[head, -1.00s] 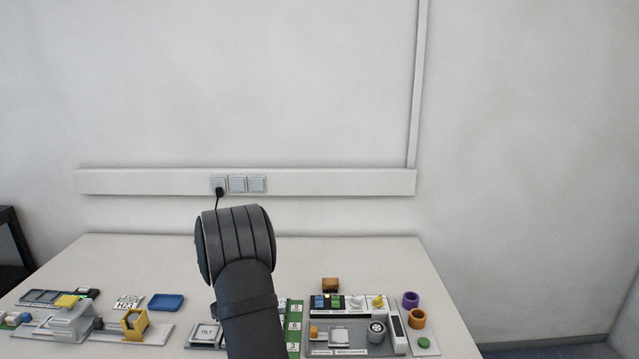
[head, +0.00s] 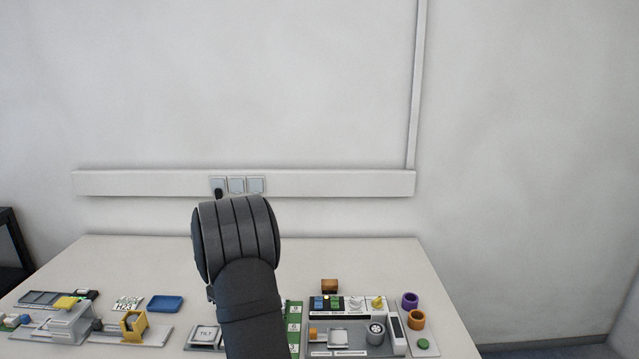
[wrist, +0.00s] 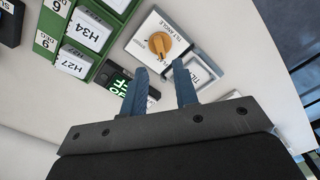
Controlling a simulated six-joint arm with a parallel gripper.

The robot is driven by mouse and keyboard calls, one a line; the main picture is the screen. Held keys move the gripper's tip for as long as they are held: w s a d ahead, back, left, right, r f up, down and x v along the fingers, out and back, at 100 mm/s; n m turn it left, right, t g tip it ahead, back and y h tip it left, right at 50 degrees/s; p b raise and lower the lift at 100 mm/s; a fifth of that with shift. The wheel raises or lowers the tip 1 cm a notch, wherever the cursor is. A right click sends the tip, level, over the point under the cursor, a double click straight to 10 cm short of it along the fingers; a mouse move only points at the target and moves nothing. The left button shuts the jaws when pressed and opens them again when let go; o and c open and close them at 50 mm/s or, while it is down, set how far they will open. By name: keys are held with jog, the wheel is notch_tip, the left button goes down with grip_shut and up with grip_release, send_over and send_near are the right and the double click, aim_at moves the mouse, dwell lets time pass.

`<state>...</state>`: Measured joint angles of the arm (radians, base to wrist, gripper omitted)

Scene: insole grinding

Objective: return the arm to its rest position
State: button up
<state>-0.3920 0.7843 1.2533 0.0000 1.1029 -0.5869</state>
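My gripper (wrist: 161,88) shows in the wrist view with its two blue-grey fingers apart and nothing between them. It hangs above the table, over the tilt angle panel. In the head view my dark arm stands up in the middle of the picture, and the gripper itself is hidden there. The tilt angle panel (wrist: 140,49) has an orange knob (wrist: 160,44). A button marked TILT (wrist: 204,74) lies beside it and also shows in the head view (head: 206,333).
The table (head: 330,255) is bare toward the wall. A green rack (wrist: 95,50) with labelled cards is near the gripper. At the right stand a control panel (head: 370,335), a purple ring (head: 410,300) and an orange ring (head: 416,319). At the left are a blue tray (head: 166,303) and a yellow holder (head: 134,325).

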notch_tip(320, 180, down, 7)
jog(key=shift+r, duration=0.15)
jog(key=m, duration=1.2)
jog(key=shift+m, duration=0.3)
notch_tip(320, 180, up, 10)
jog(key=f+n+t+y, duration=0.1)
jog(key=n+t, duration=0.1)
jog(key=n, duration=0.6)
jog(key=shift+f, duration=2.9)
jog(key=shift+s+d, duration=0.2)
jog(key=shift+s, duration=0.05)
jog(key=shift+f, duration=1.7)
